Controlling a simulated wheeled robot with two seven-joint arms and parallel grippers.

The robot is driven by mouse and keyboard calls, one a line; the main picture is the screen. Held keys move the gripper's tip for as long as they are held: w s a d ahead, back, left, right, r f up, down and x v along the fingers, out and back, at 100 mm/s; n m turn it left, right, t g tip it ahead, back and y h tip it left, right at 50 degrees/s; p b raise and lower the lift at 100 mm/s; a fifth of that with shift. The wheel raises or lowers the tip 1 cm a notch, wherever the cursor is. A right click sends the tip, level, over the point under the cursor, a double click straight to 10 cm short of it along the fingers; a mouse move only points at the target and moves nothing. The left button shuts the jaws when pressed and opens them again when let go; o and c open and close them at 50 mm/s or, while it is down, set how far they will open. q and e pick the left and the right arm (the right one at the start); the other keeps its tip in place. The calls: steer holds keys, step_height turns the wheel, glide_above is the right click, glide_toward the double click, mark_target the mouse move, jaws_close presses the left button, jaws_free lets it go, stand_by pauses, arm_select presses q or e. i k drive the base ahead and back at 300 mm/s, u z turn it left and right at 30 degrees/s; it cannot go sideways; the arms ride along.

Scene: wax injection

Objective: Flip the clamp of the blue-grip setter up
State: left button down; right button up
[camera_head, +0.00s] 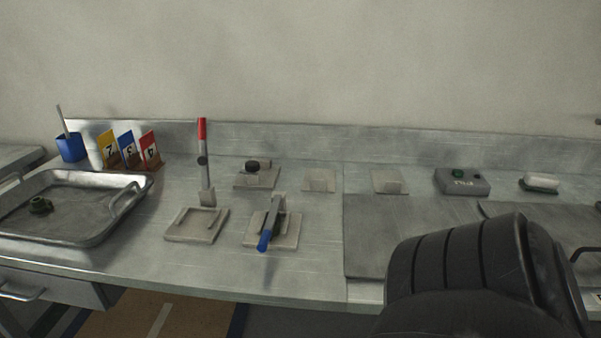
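The blue-grip setter (287,239) is a pale square base plate on the bench, left of the middle. Its metal clamp lever (274,213) lies down over the plate, with the blue grip (264,241) pointing toward the front edge. Left of it, the red-grip setter (180,234) has a similar plate. Its lever (206,180) stands upright, with the red grip (202,129) at the top. Neither of my grippers is in view, and nothing touches the blue grip.
A metal tray (75,232) stands left. Behind are numbered cards (128,149), a blue cup (71,148), small blocks (319,181) and a grey button box (462,182). A black padded shape like a chair back (470,275) covers the front right. Bench before both setters is clear.

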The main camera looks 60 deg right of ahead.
mark_target(272, 220)
steer(key=z, duration=1.7)
